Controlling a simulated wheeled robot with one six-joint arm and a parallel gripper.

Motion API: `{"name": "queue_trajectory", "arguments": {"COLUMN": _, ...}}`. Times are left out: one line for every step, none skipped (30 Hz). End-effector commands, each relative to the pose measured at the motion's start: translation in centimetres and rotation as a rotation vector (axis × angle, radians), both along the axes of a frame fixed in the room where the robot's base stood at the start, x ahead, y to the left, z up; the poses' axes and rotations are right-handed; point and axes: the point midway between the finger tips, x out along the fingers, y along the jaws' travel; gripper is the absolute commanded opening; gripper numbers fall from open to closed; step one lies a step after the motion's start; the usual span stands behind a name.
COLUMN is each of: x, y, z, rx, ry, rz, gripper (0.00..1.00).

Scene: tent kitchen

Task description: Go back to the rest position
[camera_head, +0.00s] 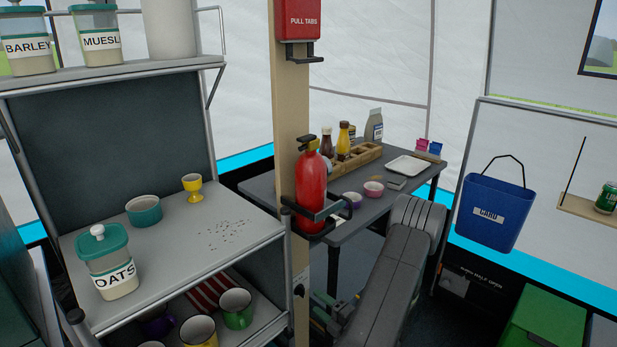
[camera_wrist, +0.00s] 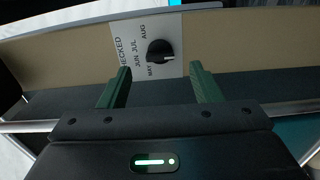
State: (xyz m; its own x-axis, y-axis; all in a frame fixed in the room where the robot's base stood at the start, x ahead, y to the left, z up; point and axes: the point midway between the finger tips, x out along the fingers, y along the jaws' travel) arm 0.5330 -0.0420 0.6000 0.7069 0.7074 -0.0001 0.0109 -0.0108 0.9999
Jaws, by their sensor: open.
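My gripper (camera_wrist: 160,82) is open in the wrist view, with its two green fingers apart and nothing held between them. Beyond the fingertips, a black dial (camera_wrist: 159,51) sits on a white label marked MAY, JUN, JUL and AUG. The label is on a tan post (camera_wrist: 235,45). In the head view my grey arm (camera_head: 385,285) reaches down at the lower middle, right of the post (camera_head: 293,130). Its far end is low and partly out of clear sight there.
A red extinguisher (camera_head: 311,185) hangs on the post. A shelf unit (camera_head: 240,245) at left holds an oats jar (camera_head: 110,265), a teal bowl (camera_head: 143,210) and a yellow egg cup (camera_head: 193,187). Behind the arm stands a table (camera_head: 345,228) with bottles and bowls. A blue bin (camera_head: 492,212) hangs at right.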

Motion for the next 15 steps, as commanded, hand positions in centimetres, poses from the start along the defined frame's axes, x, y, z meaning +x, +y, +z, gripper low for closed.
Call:
{"name": "queue_trajectory", "arguments": {"x": 0.7, "y": 0.8, "z": 0.0, "rx": -0.001, "ry": -0.001, "rz": 0.004, "gripper": 0.58}}
{"name": "queue_trajectory", "arguments": {"x": 1.0, "y": 1.1, "z": 0.0, "rx": -0.001, "ry": -0.001, "rz": 0.004, "gripper": 0.58}}
{"name": "queue_trajectory", "arguments": {"x": 1.5, "y": 1.6, "z": 0.0, "rx": -0.001, "ry": -0.001, "rz": 0.004, "gripper": 0.58}}
{"name": "queue_trajectory", "arguments": {"x": 1.8, "y": 1.9, "z": 0.0, "rx": -0.001, "ry": -0.001, "rz": 0.003, "gripper": 0.58}}
{"name": "queue_trajectory", "arguments": {"x": 2.1, "y": 2.2, "z": 0.0, "rx": -0.001, "ry": 0.0, "rz": 0.004, "gripper": 0.58}}
{"name": "queue_trajectory", "arguments": {"x": 2.5, "y": 2.6, "z": 0.0, "rx": 0.0, "ry": 0.0, "rz": 0.003, "gripper": 0.58}}
{"name": "queue_trajectory", "arguments": {"x": 2.7, "y": 2.8, "z": 0.0, "rx": 0.0, "ry": 0.0, "rz": 0.002, "gripper": 0.58}}
{"name": "queue_trajectory", "arguments": {"x": 3.0, "y": 3.0, "z": 0.0, "rx": -0.001, "ry": -0.001, "rz": 0.002, "gripper": 0.58}}
{"name": "queue_trajectory", "arguments": {"x": 3.2, "y": 3.3, "z": 0.0, "rx": -0.001, "ry": -0.001, "rz": 0.003, "gripper": 0.58}}
{"name": "queue_trajectory", "arguments": {"x": 3.4, "y": 3.5, "z": 0.0, "rx": -0.001, "ry": -0.001, "rz": 0.002, "gripper": 0.58}}
{"name": "queue_trajectory", "arguments": {"x": 3.6, "y": 3.6, "z": 0.0, "rx": 0.0, "ry": -0.001, "rz": 0.001, "gripper": 0.58}}
{"name": "queue_trajectory", "arguments": {"x": 3.7, "y": 3.7, "z": 0.0, "rx": 0.0, "ry": -0.001, "rz": 0.0, "gripper": 0.58}}
{"name": "queue_trajectory", "arguments": {"x": 3.8, "y": 3.8, "z": 0.0, "rx": -0.001, "ry": -0.001, "rz": 0.0, "gripper": 0.58}}
{"name": "queue_trajectory", "arguments": {"x": 3.8, "y": 3.8, "z": 0.0, "rx": -0.001, "ry": -0.001, "rz": 0.0, "gripper": 0.58}}
{"name": "queue_trajectory", "arguments": {"x": 3.9, "y": 3.9, "z": 0.0, "rx": -0.001, "ry": -0.001, "rz": 0.0, "gripper": 0.58}}
